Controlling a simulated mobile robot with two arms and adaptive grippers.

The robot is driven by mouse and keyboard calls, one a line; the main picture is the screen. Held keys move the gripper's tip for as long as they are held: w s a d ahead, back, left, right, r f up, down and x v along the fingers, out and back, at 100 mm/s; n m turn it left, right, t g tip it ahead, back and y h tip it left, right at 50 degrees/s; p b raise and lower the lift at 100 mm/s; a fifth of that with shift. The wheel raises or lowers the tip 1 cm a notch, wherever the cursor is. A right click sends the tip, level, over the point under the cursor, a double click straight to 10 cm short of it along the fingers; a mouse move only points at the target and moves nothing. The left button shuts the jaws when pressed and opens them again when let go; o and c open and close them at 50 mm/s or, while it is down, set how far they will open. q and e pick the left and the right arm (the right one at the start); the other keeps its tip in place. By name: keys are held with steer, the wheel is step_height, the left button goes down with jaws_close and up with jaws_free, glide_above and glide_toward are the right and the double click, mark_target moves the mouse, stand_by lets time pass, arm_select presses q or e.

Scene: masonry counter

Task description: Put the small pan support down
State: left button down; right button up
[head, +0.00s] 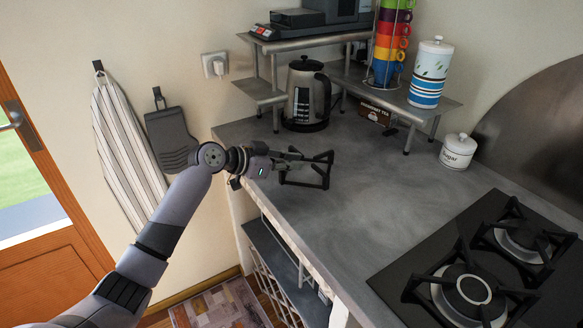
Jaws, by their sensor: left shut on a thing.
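The small pan support (306,171) is a black metal frame with prongs. It is over the left end of the grey counter, in front of the kettle. My left gripper (284,163) is shut on its left side. I cannot tell whether the support touches the counter or is held just above it. My right gripper is not in view. The black gas hob (408,275) is at the lower right, with pan supports over its burners.
A tea box (374,113) and a white sugar jar (458,151) stand farther right. The counter (365,195) between the support and the hob is clear.

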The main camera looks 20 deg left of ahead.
arm_select(q)
steer(key=shift+f, duration=0.75)
steer(key=c, duration=1.7)
jaws_free()
steer(key=shift+s+a, duration=0.1)
steer(key=shift+s+a, duration=0.2)
steer(key=shift+a, duration=0.05)
steer(key=b+v, duration=0.1)
steer(key=v, duration=1)
steer(key=shift+s+r+b, duration=0.1)
steer(key=shift+r+b, duration=0.05)
steer(key=shift+b, duration=0.2)
